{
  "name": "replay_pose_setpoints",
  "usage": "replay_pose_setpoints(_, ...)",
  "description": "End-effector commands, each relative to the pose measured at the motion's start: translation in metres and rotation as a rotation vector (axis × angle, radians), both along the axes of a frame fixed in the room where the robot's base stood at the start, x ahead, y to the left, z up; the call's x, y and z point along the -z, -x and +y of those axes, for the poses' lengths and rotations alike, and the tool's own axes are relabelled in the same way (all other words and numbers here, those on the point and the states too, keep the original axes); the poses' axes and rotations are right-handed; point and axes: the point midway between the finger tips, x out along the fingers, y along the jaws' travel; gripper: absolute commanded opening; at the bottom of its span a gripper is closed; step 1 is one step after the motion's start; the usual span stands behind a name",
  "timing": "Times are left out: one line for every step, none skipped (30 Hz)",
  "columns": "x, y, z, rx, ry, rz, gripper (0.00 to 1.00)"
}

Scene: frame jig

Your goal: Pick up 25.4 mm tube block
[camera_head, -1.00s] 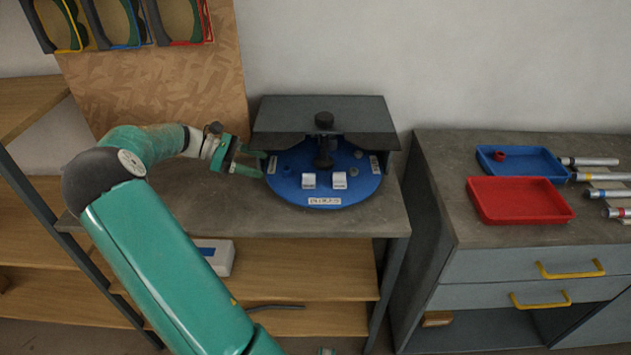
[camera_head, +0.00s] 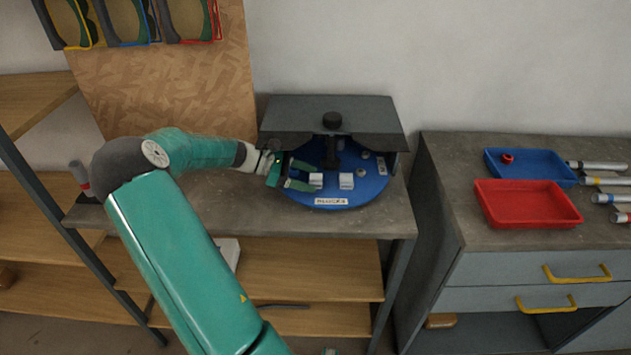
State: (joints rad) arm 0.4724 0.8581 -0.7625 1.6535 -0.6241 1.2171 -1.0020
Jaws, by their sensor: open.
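Two small white blocks sit on the front of the round blue plate (camera_head: 350,193). The left block (camera_head: 316,180) is close to my gripper, and the right block (camera_head: 346,181) stands a little apart from it. Which one is the 25.4 mm block I cannot tell; the labels are too small to read. My gripper (camera_head: 306,175) is open, its green fingers pointing right over the plate's left part. The lower finger ends just beside or in front of the left block; I cannot tell whether they touch. The fingers hide the plate's left label.
A grey hood (camera_head: 330,118) with a black knob overhangs the back of the plate, and a dark post (camera_head: 333,155) stands at its centre. A red tray (camera_head: 527,203), a blue tray (camera_head: 535,165) and several tubes lie on the right cabinet. The bench front is clear.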

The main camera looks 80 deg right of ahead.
Motion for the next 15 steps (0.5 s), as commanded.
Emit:
replay_pose_setpoints(0.0006, 0.0022, -0.0004, 0.001, 0.0, 0.0, 0.64)
replay_pose_setpoints(0.0008, 0.0026, -0.0005, 0.001, 0.0, 0.0, 0.64)
replay_pose_setpoints(0.0008, 0.0025, -0.0006, 0.0, 0.0, 0.0, 0.64)
replay_pose_setpoints(0.0007, 0.0025, -0.0006, 0.0, 0.0, 0.0, 0.64)
replay_pose_setpoints(0.0006, 0.0023, -0.0005, 0.0, 0.0, 0.0, 0.64)
replay_pose_setpoints(0.0007, 0.0021, -0.0005, 0.0, 0.0, 0.0, 0.64)
replay_pose_setpoints(0.0007, 0.0021, -0.0005, 0.0, 0.0, 0.0, 0.64)
replay_pose_setpoints(0.0007, 0.0021, -0.0005, 0.0, 0.0, 0.0, 0.58)
replay_pose_setpoints(0.0007, 0.0019, -0.0004, 0.0, 0.0, 0.0, 0.5)
replay_pose_setpoints(0.0007, 0.0019, -0.0004, 0.0, 0.0, 0.0, 0.44)
replay_pose_setpoints(0.0007, 0.0019, -0.0004, 0.0, 0.0, 0.0, 0.38)
replay_pose_setpoints(0.0007, 0.0018, -0.0004, 0.0, 0.0, 0.0, 0.3)
replay_pose_setpoints(0.0007, 0.0018, -0.0004, 0.0, 0.0, 0.0, 0.25)
replay_pose_setpoints(0.0006, 0.0017, -0.0004, 0.0, 0.0, 0.0, 0.19)
replay_pose_setpoints(0.0006, 0.0017, -0.0004, 0.0, 0.0, 0.0, 0.15)
